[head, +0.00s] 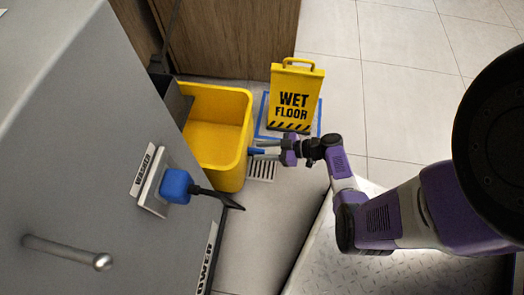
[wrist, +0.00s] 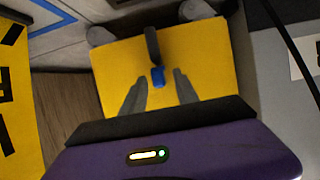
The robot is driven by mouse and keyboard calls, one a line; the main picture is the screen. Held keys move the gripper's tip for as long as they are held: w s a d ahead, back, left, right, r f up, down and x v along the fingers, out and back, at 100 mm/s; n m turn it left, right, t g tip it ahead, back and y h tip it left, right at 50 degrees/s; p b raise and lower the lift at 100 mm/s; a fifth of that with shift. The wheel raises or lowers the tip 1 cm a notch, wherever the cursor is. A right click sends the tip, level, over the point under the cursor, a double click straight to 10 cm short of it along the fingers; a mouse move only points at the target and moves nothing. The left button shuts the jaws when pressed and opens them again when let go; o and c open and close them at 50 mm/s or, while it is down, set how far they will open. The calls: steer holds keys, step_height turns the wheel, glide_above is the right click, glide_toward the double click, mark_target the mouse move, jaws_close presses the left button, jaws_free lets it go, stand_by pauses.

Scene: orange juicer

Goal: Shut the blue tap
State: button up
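A small blue tap handle (head: 257,151) shows beside the right wall of the yellow bucket (head: 212,122), just off my gripper's tips. In the wrist view this blue handle (wrist: 158,76) appears against the yellow bucket (wrist: 115,60), joined to or in line with a black spout (wrist: 152,43). My gripper (head: 272,152) points left at it. In the wrist view my gripper (wrist: 161,78) is open, with one grey finger on each side of the blue handle. I cannot tell whether either finger touches it. A larger blue part (head: 175,187) with a black arm sits by the WASHER label.
The grey cabinet (head: 90,150) fills the left, with a metal handle (head: 65,250). A yellow wet floor sign (head: 295,97) stands behind my gripper, and a floor grate (head: 262,170) lies below it. Tiled floor (head: 405,110) is clear on the right.

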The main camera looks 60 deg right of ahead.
mark_target(256, 153)
steer(key=shift+w, duration=0.15)
jaws_close()
steer(key=shift+a, duration=0.2)
steer(key=m+h, duration=0.2)
steer(key=h, duration=0.1)
steer(key=shift+s+a+f+m+t, duration=0.1)
steer(key=shift+s+a+m+t, duration=0.1)
steer(key=shift+a+m+t, duration=0.15)
steer(key=m+h, duration=0.2)
steer(key=h, duration=0.1)
steer(key=m+h, duration=0.1)
steer(key=shift+a+m, duration=0.3)
steer(key=shift+m, duration=0.05)
steer(key=shift+w+a+m+g+h, duration=0.15)
steer(key=shift+m+g+h, duration=0.35)
steer(key=shift+m+h, duration=0.5)
steer(key=shift+w+a+m+g+h, duration=0.1)
steer(key=shift+m+g+h, duration=0.35)
steer(key=shift+m+h, duration=0.5)
steer(key=shift+w+a+m+g+h, duration=0.15)
steer(key=shift+m+g+h, duration=0.25)
steer(key=shift+m+h, duration=0.25)
steer(key=shift+a+m+g+h, duration=0.1)
steer(key=shift+m+g+h, duration=0.3)
steer(key=shift+h, duration=0.3)
steer(key=shift+w+a+m+g+h, duration=0.15)
steer(key=shift+m+g+h, duration=0.25)
steer(key=shift+m+h, duration=0.2)
